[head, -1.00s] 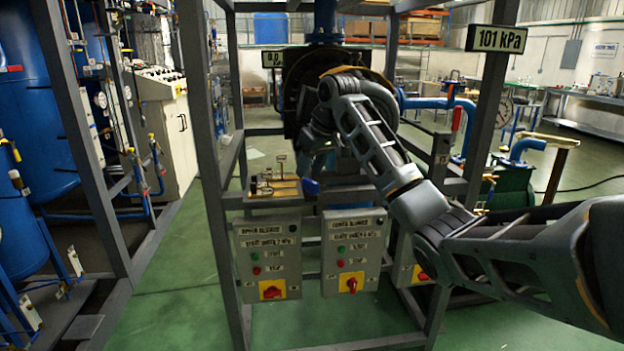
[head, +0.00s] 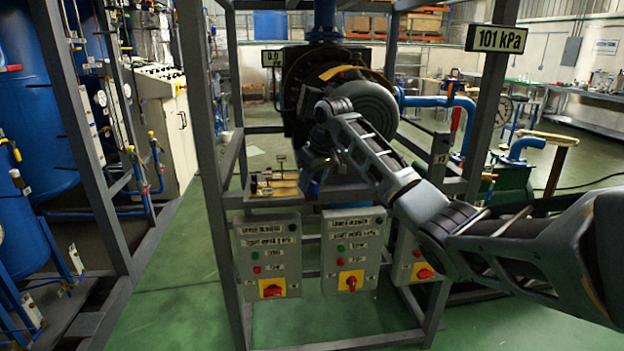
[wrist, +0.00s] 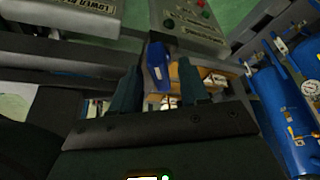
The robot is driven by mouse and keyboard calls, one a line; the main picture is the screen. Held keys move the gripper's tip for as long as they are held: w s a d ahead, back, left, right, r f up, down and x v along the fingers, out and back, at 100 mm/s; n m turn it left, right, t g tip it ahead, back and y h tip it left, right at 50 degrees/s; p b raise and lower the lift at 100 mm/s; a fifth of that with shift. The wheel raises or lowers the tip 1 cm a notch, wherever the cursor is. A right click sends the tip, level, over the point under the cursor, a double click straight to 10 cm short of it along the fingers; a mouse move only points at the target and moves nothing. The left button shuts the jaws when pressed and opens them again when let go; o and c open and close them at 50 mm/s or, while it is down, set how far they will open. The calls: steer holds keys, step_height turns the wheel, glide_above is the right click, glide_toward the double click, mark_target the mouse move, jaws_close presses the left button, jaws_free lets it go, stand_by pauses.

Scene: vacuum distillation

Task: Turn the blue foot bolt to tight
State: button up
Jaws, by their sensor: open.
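A blue piece (wrist: 158,65), which looks like the blue foot bolt, shows in the wrist view between my fingertips and beyond them. My gripper (wrist: 160,68) is open, one dark finger on each side of it. I cannot tell whether either finger touches it. In the head view my gripper is a dark shape pointing down in front of the round machine (head: 340,90). There it largely hides the bolt, and the bolt's turn position cannot be read.
Brass fittings (head: 272,183) sit on a small plate left of my gripper. Grey switch boxes (head: 352,252) with red knobs hang below. Grey frame posts (head: 208,150) stand close around. Tall blue tanks (wrist: 292,100) show at the wrist view's right. Green floor is clear in front.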

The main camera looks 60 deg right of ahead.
steer(key=shift+c, duration=0.2)
jaws_close()
